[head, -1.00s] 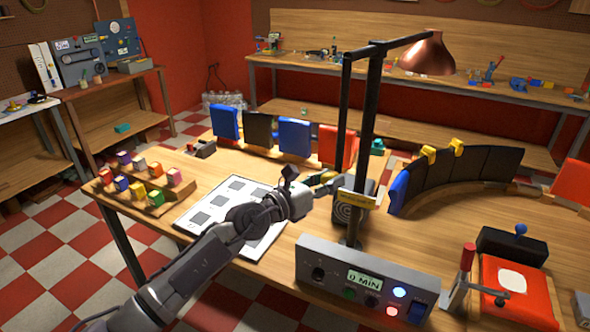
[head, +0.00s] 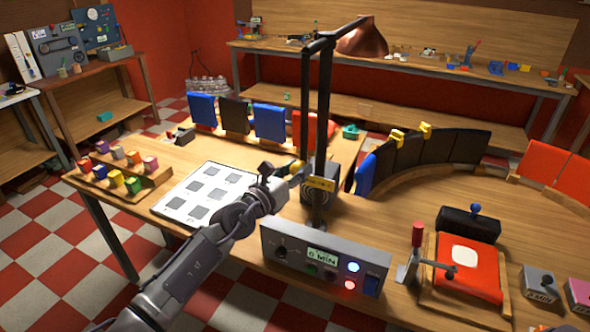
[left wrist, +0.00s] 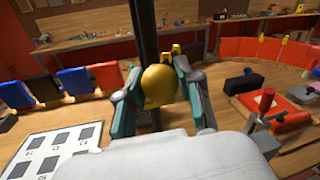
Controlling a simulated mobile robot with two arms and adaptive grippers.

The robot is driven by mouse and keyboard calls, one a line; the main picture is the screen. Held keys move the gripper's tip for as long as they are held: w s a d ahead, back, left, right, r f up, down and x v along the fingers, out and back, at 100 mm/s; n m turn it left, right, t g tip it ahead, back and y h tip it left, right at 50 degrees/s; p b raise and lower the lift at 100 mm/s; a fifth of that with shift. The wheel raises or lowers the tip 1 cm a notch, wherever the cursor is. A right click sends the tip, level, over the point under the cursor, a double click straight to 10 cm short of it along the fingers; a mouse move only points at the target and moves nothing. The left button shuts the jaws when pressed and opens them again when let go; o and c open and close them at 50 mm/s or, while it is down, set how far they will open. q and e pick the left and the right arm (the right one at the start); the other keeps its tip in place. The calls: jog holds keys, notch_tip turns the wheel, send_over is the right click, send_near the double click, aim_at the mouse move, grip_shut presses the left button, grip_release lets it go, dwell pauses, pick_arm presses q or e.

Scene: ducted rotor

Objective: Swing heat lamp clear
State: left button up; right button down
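The heat lamp has a copper shade (head: 363,40) on a black top arm. A black post (head: 322,120) carries it, and a thinner rod hangs from the arm to a yellow ball knob (head: 298,167). The shade points toward the back of the table. My left gripper (head: 291,171) is at the knob, left of the post. In the left wrist view, its teal fingers (left wrist: 157,95) stand on both sides of the yellow knob (left wrist: 160,84), seemingly touching it. My right gripper is not in view.
A grey control box (head: 325,262) with lit buttons stands in front of the post. A white sheet with grey squares (head: 208,192) lies left. Colored blocks sit on a wooden rack (head: 150,182). Red, blue and black panels curve at the right. A red press (head: 467,265) stands front right.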

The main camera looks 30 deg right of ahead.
pick_arm(q)
jog(key=o, duration=0.5)
jog(key=shift+d+r, duration=0.1)
jog(key=shift+r, duration=0.05)
jog(key=shift+c, duration=0.2)
jog(key=shift+w, duration=0.1)
jog(key=shift+v, duration=0.85)
jog(key=v, duration=1)
